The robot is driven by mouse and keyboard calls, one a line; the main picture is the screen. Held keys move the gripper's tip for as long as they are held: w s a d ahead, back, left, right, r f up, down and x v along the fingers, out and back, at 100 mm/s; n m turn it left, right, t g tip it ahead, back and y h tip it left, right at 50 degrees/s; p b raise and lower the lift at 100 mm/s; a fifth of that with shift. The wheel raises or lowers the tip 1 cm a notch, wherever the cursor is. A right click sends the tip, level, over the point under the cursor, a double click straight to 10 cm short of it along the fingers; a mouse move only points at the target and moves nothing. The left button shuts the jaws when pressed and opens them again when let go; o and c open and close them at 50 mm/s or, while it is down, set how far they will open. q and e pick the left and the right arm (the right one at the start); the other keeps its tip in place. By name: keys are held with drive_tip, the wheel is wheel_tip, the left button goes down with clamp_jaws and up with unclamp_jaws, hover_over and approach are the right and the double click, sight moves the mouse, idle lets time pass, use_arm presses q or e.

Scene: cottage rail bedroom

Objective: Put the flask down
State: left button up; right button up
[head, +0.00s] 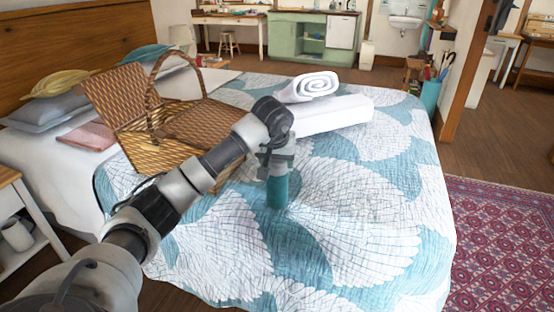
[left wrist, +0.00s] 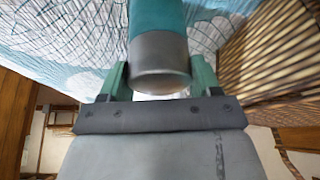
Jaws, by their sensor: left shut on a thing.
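The flask (head: 277,190) is a teal cylinder with a grey end. It is upright on or just above the patterned quilt of the bed; I cannot tell whether its base touches. My left gripper (head: 277,165) is shut on the flask near its upper end. In the left wrist view the flask (left wrist: 160,50) sits between the two green fingers of the left gripper (left wrist: 160,80), its grey end toward the palm. My right gripper is not in view.
An open wicker basket (head: 165,155) stands on the bed left of the flask. White folded and rolled towels (head: 335,113) lie behind it. The quilt (head: 370,220) is clear to the right and in front. A pink cloth (head: 86,136) and pillows (head: 45,112) lie at the left.

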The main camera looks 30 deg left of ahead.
use_arm(q)
drive_tip(key=o, duration=1.6)
drive_tip(key=shift+f, duration=0.1)
drive_tip(key=shift+c, duration=0.2)
